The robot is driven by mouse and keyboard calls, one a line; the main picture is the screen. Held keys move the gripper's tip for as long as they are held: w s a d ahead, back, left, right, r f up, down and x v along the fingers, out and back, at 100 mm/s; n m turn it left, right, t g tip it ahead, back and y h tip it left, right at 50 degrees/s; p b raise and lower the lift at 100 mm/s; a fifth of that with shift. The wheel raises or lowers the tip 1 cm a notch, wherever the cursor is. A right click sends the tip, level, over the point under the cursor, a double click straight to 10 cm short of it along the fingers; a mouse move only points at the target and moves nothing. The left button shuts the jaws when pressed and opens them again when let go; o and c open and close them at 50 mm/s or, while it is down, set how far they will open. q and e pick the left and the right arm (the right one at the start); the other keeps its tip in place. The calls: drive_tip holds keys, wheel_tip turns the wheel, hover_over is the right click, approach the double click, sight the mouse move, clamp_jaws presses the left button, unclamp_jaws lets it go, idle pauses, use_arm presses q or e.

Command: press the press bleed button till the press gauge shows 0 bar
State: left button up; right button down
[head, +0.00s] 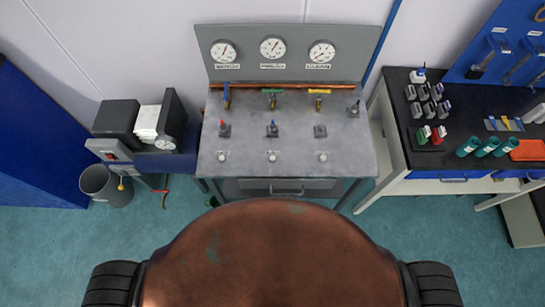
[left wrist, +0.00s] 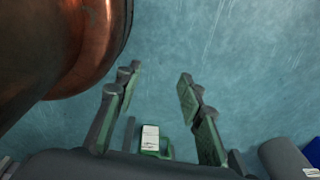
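A grey metal console (head: 350,140) stands ahead in the head view. Its back panel carries a left gauge (head: 223,52), a middle gauge (head: 272,48) and a right gauge (head: 321,53). Their labels and readings are too small to read, so I cannot tell which is the press gauge. Near the console's front edge are a left button (head: 222,157), a middle button (head: 272,157) and a right button (head: 322,157); their labels are unreadable too. My left gripper (left wrist: 159,76) is open and empty above the floor in the left wrist view. My right gripper is not in view.
A copper pipe (head: 285,86) with three coloured-handle valves crosses the console, with toggle switches in front. A machine (head: 116,121) and a bin (head: 107,186) stand left. A dark-topped bench (head: 440,101) with small items stands right. Teal floor (head: 455,235) is open in front.

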use_arm(q)
clamp_jaws()
idle(1.4)
